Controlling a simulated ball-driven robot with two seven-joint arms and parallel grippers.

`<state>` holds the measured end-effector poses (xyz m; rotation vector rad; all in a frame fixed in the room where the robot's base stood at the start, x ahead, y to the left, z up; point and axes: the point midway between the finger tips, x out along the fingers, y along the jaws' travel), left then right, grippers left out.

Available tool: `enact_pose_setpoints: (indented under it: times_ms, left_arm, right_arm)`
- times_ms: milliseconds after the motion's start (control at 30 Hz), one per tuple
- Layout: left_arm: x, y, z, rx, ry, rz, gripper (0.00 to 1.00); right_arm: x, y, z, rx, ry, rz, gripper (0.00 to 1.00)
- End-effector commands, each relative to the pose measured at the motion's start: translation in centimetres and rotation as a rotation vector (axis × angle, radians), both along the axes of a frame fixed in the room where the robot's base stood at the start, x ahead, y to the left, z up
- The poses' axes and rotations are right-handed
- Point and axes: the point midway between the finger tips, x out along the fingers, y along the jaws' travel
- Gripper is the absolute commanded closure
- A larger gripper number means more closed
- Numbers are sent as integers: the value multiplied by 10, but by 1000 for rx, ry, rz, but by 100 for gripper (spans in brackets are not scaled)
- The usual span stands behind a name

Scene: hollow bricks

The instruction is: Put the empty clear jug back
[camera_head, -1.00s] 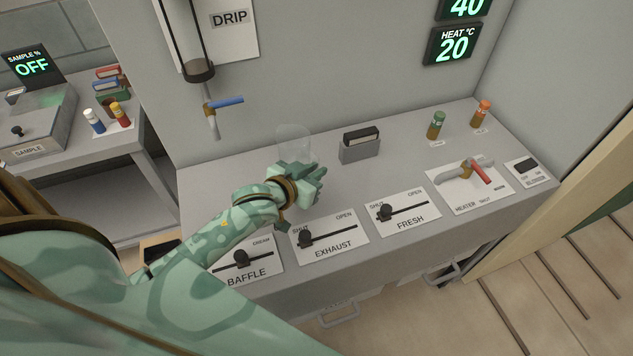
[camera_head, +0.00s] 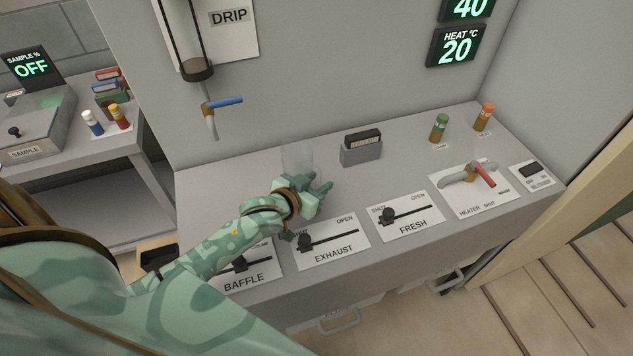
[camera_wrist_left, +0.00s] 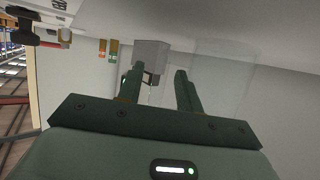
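The clear jug (camera_head: 297,157) is a faint see-through vessel above the left part of the grey counter, behind the BAFFLE and EXHAUST plates. My left gripper (camera_head: 318,193) is at its near side and hides its lower part. In the left wrist view the clear jug (camera_wrist_left: 222,75) shows faintly beside the right finger. The fingers of my left gripper (camera_wrist_left: 160,82) stand a little apart there; the jug moves with them, so they appear shut on it, though the grip itself is hard to see. I cannot tell whether the jug's base touches the counter. My right gripper is not in view.
A grey holder with a dark block (camera_head: 361,147) stands behind and right of the jug. The DRIP tube's blue-handled tap (camera_head: 221,104) hangs above left. Sliders for EXHAUST (camera_head: 305,242) and FRESH (camera_head: 388,215) line the front.

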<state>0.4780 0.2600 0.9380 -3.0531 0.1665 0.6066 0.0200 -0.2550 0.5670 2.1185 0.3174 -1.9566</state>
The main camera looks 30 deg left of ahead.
Motion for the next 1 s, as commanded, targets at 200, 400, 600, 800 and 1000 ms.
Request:
enact_pose_setpoints:
  times_ms: [200,400,600,800,1000]
  left_arm:
    - [0,0,2,1,-1,0,64]
    - [-27,3,15,0,2,-1,64]
    - [-72,8,33,-1,3,0,64]
    - [-102,11,45,-1,1,0,64]
    - [-111,12,49,0,0,1,64]
  right_arm:
    - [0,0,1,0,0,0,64]
    - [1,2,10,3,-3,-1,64]
    - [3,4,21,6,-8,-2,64]
    - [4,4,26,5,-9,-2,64]
    - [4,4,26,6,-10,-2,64]
